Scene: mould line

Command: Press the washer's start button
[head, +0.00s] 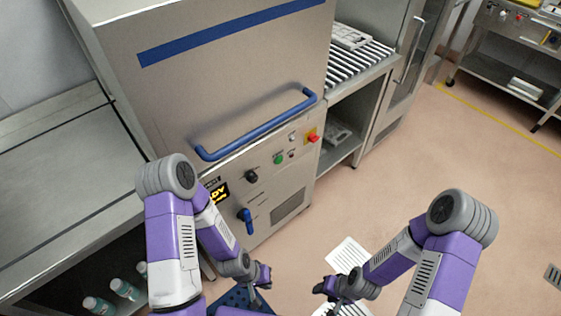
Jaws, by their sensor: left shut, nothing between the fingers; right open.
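The washer (230,90) is a steel machine with a blue stripe and a blue bar handle (258,128); its front panel faces me. On the panel is a round green button (278,159), likely the start button; its label is too small to read. My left gripper (264,277) is shut and empty, low in front of the washer, below the panel and apart from it. My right gripper (325,290) is open and empty, low over the floor, to the right of the left one.
A blue lever (246,219) sits lower. A steel counter (60,190) stands left, a roller table (355,62) right.

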